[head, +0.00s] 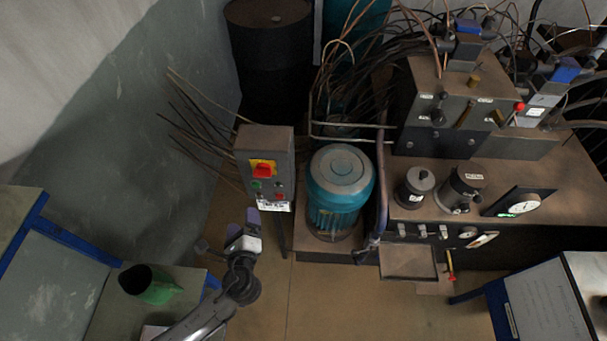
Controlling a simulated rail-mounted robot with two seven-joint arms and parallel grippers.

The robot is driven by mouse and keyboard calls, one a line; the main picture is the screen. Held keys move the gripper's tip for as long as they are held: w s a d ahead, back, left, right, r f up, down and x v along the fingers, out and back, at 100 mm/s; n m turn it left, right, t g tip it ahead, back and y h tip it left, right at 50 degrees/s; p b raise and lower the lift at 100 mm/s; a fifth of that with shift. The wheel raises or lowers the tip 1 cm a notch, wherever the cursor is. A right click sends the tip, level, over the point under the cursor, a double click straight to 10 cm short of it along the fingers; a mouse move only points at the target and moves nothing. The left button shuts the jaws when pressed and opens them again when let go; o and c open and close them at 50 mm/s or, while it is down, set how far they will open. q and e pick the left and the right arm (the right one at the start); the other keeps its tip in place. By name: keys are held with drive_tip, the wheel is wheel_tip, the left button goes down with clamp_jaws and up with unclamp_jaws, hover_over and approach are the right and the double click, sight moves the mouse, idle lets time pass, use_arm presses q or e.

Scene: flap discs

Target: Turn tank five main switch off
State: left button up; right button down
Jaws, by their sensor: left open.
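The main switch (263,170) is a red rotary knob on a yellow plate. It sits on the front of a grey control box (262,143) on a post, left of the teal motor. A white label (272,206) and small green and red buttons are below the knob. My left gripper (243,218) is open and empty, below and slightly left of the box, apart from the switch. The exact angle of the knob is hard to tell. The label's text is too small to read. My right gripper is not in view.
A teal motor (339,186) stands right of the box, beside a machine bench (500,180) with valves, gauge and pipes. Bent rods (205,135) stick out left of the box. The floor (330,300) in front is clear.

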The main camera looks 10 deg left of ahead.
sight(262, 177)
use_arm(q)
drive_tip(key=w+m+h, duration=0.1)
drive_tip(key=w+m, duration=0.3)
drive_tip(key=w, duration=0.1)
drive_tip(key=w+d+r+m+t+h, duration=0.1)
drive_tip(key=w+m, duration=0.3)
drive_tip(key=w, duration=0.1)
drive_tip(key=w+d+m+t+h, duration=0.1)
drive_tip(key=w+m, duration=0.2)
drive_tip(key=w, duration=0.2)
drive_tip(key=shift+d+r+m, duration=0.25)
drive_tip(key=shift+r+m, duration=0.1)
drive_tip(key=shift+m, duration=0.05)
drive_tip(key=c, duration=0.9)
drive_tip(key=shift+b, duration=0.3)
